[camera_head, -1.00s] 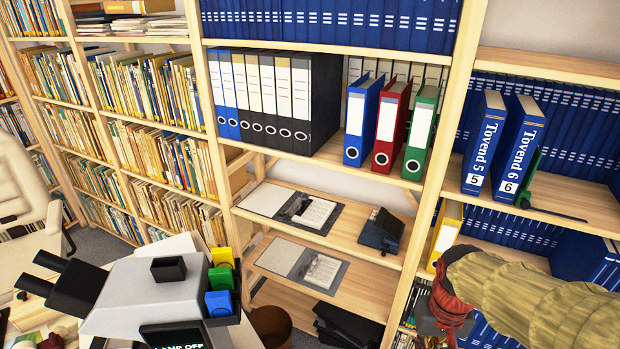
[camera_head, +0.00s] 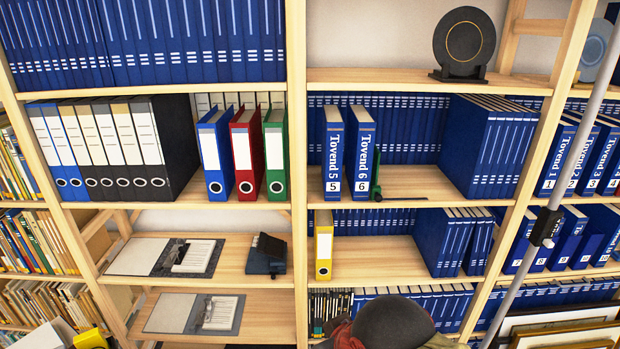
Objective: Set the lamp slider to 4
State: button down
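No lamp slider or its scale shows in the head view. At the bottom left edge, a yellow piece (camera_head: 90,340) and a pale grey part (camera_head: 48,336) beside it are cut off by the frame. I cannot tell whether they belong to the machine with the lamp display.
Wooden shelves fill the view. They hold blue, red (camera_head: 246,152) and green binders, blue Tovend 5 (camera_head: 333,150) and Tovend 6 volumes, a yellow binder (camera_head: 323,245) and a dark plate (camera_head: 464,42) on a stand. A grey pole (camera_head: 550,220) stands at right, near frames (camera_head: 565,335).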

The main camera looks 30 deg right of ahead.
aim_at(548, 242)
jog(key=z, duration=2.2)
